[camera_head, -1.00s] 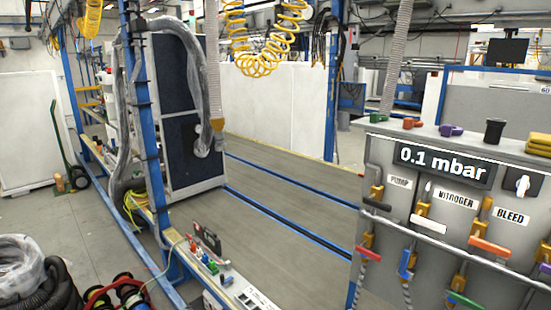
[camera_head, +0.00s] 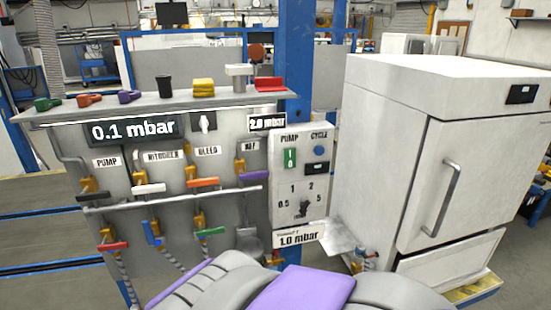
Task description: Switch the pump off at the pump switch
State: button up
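The pump switch (camera_head: 290,159) is a small green rocker marked I and 0, under the label PUMP. It sits at the upper left of a light grey control box (camera_head: 278,206), right of the valve panel. Which side of the rocker is pressed is too small to tell. My gripper is not in view. Grey and purple parts at the bottom middle look like my own body or arm, and nothing of mine touches the switch.
The valve panel (camera_head: 160,132) has several coloured handles and a 0.1 mbar display (camera_head: 134,131). A white cabinet (camera_head: 400,160) stands right. Open floor (camera_head: 40,225) lies left.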

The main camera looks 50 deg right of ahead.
aim_at(289, 154)
jog(key=z, duration=1.65)
jog(key=k+j+z, duration=0.2)
jog(key=i+j, duration=0.05)
jog(key=i, duration=0.05)
